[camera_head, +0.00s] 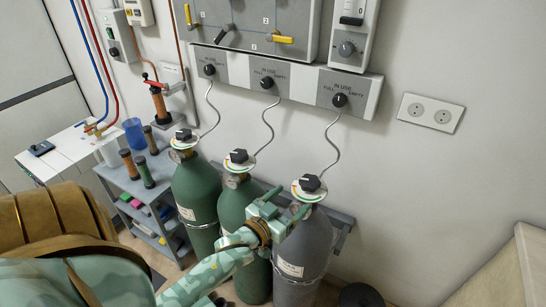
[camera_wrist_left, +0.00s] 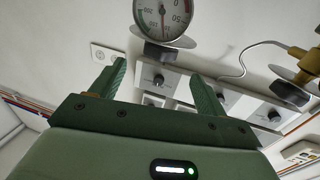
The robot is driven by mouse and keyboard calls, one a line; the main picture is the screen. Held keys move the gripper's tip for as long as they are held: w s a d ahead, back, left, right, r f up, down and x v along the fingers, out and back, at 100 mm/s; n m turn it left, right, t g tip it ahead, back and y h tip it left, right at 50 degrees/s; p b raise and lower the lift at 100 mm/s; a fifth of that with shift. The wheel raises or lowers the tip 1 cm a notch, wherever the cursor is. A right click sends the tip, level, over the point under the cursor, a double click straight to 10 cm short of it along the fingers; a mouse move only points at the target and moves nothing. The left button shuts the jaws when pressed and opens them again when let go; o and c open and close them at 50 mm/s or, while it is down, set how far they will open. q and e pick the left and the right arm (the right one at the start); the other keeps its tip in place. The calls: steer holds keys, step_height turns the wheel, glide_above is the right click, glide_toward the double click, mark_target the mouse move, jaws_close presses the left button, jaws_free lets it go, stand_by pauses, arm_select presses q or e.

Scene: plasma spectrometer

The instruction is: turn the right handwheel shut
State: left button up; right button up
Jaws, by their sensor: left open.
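The right handwheel (camera_head: 310,183) is a black knob above a round gauge (camera_head: 308,192) on top of the grey cylinder (camera_head: 302,248). My left gripper (camera_head: 287,204) is open and empty, low beside the neck of that cylinder, just below and left of the gauge. In the left wrist view, a gauge (camera_wrist_left: 163,18) with a black knob (camera_wrist_left: 160,52) below it shows beyond and between the two spread fingers (camera_wrist_left: 158,88). I see no contact between the fingers and the knob. My right gripper is not in view.
Two green cylinders (camera_head: 195,200) with similar black knobs stand to the left. A wall panel (camera_head: 290,82) with dials hangs behind, with thin hoses running down. A grey shelf cart (camera_head: 140,185) is at the left. A wall socket (camera_head: 430,113) is at the right.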

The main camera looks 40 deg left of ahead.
arm_select(q)
steer(key=s, duration=0.7)
steer(key=shift+d, duration=0.15)
steer(key=shift+w, duration=0.1)
